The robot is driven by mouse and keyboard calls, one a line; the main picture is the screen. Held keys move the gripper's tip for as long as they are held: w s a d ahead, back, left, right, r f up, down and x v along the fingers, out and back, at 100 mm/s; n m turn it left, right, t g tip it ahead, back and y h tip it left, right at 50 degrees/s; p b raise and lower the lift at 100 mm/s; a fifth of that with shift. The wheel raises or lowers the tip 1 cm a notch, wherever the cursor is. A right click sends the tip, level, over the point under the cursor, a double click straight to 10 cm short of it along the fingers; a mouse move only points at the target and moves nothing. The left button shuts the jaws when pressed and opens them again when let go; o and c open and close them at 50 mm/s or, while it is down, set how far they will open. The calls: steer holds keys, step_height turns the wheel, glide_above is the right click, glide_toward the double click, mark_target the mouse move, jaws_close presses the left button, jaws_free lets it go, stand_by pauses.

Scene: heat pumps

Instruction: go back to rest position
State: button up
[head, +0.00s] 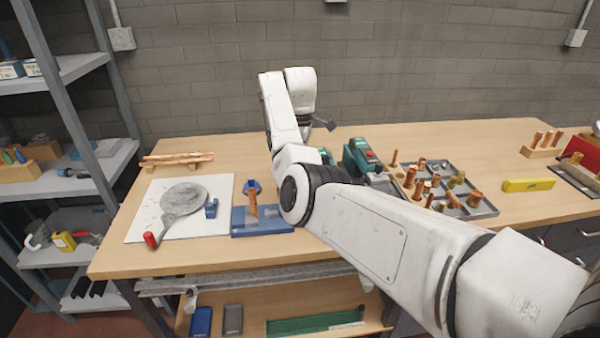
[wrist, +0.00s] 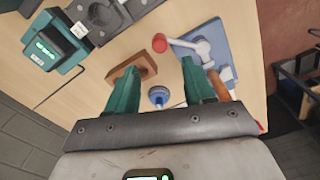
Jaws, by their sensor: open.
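My gripper (wrist: 160,68) is open in the wrist view, its two green fingers apart with nothing held between them. The tabletop and a small blue round part (wrist: 158,96) show in the gap, below the fingers. In the head view my white arm reaches over the workbench (head: 340,262) and bends upward at the back; the gripper is not clearly visible there.
A green machine (head: 362,158) and a grey tray (head: 482,210) of copper fittings stand right of my arm. A white board (head: 140,225) bears a round grey tool (head: 183,198). A yellow object (head: 528,185) lies farther right. A shelf rack (head: 70,185) stands left.

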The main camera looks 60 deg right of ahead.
steer(key=shift+r, duration=0.85)
steer(key=shift+f, duration=0.1)
